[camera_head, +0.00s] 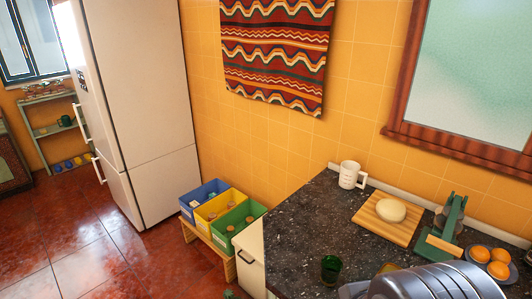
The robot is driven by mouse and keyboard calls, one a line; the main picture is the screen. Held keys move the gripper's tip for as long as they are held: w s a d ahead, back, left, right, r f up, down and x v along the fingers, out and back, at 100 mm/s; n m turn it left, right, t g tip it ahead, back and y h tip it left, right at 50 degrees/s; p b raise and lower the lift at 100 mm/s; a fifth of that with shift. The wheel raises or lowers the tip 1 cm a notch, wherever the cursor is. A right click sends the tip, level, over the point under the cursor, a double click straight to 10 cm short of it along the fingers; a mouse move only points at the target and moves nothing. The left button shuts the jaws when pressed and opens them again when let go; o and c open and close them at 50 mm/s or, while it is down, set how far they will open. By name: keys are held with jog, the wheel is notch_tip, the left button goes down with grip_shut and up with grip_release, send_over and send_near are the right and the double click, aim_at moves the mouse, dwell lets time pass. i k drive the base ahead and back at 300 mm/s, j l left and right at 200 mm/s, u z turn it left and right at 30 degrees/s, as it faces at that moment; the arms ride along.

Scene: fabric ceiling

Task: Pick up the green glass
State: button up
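A dark green glass (331,269) stands upright on the black speckled countertop (310,225), near its front edge at the bottom of the view. Its near side and rim are visible, and nothing touches it. A grey ribbed part of my arm fills the bottom right, to the right of the glass, and hides part of the counter. My gripper's fingers are not visible.
A white mug (350,175) stands at the counter's back corner. A wooden board (375,222) holds a pale round lump (391,210). A green press (448,228) and a plate of oranges (480,254) are at right. Crates (235,240) stand left of the counter.

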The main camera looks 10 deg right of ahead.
aim_at(331, 265)
jog(key=i+j+z, duration=0.15)
jog(key=j, duration=0.2)
jog(key=i+j+z, duration=0.1)
jog(key=j, duration=0.25)
jog(key=z, duration=1.35)
jog(key=i+j, duration=0.05)
